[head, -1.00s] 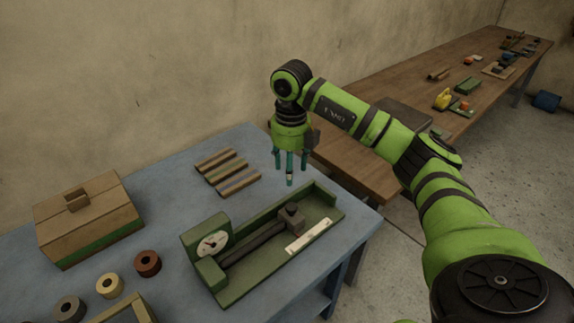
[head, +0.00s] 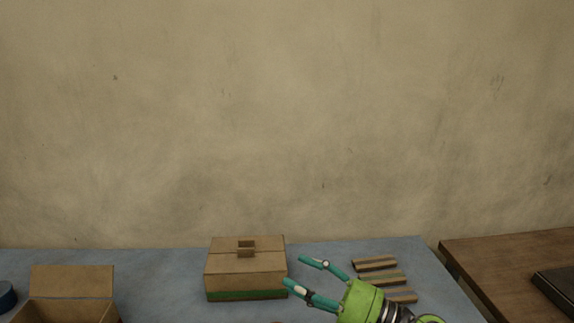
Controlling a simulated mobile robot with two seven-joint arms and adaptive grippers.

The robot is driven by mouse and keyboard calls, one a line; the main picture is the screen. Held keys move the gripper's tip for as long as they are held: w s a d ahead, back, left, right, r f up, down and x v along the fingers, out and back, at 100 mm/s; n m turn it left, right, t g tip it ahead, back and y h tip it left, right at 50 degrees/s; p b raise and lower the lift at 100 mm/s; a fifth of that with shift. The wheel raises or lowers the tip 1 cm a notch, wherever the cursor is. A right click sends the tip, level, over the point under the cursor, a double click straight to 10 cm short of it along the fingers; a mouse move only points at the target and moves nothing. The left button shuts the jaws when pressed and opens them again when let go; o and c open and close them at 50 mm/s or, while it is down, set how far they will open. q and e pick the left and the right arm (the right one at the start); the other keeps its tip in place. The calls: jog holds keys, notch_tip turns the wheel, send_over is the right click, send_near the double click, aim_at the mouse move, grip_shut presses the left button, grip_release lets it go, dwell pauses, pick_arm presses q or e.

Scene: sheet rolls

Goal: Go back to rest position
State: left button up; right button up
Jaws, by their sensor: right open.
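My right gripper (head: 305,272) shows at the bottom of the head view, right of the middle. It is green with teal fingers, which are spread apart and empty. The fingers point left, towards a closed cardboard box (head: 245,270) with a green band along its base. From this view I cannot tell how high the gripper is above the table. My left gripper is not in view.
The blue table (head: 160,262) stands against a plain wall (head: 290,120). Several striped strips (head: 383,279) lie just behind and right of the gripper. An open carton (head: 72,282) is at the left. A brown table (head: 510,262) is at the right.

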jog(key=w+d+f+m+t+h, duration=0.1)
jog(key=w+d+m+t+h, duration=0.1)
jog(key=d+m+t+h, duration=1.15)
notch_tip(320, 180, down, 9)
jog(key=s+d+m+g+h, duration=0.2)
jog(key=m+g+h, duration=0.25)
jog(key=m, duration=0.65)
jog(key=s+d+f+m+g, duration=0.1)
jog(key=s+f+g, duration=0.2)
jog(key=s+f, duration=0.1)
jog(key=s+f+m+g, duration=0.2)
jog(key=s+f+g, duration=0.1)
jog(key=s+f, duration=0.2)
jog(key=s+d+f+m+g+h, duration=0.1)
jog(key=s+f+g, duration=0.2)
jog(key=s+f, duration=0.1)
jog(key=shift+s+d+f, duration=0.3)
jog(key=shift+s+f, duration=0.1)
jog(key=shift+f, duration=0.35)
jog(key=s+a+f+g+y, duration=0.15)
jog(key=s+f+g, duration=0.3)
jog(key=s, duration=0.65)
notch_tip(320, 180, down, 22)
jog(key=s+r+g, duration=0.1)
jog(key=g, duration=0.1)
jog(key=s+d+f+g, duration=0.1)
jog(key=s+d+f, duration=0.1)
jog(key=s+f, duration=1.3)
jog(key=shift+s+d+f, duration=0.4)
jog(key=shift+s, duration=0.4)
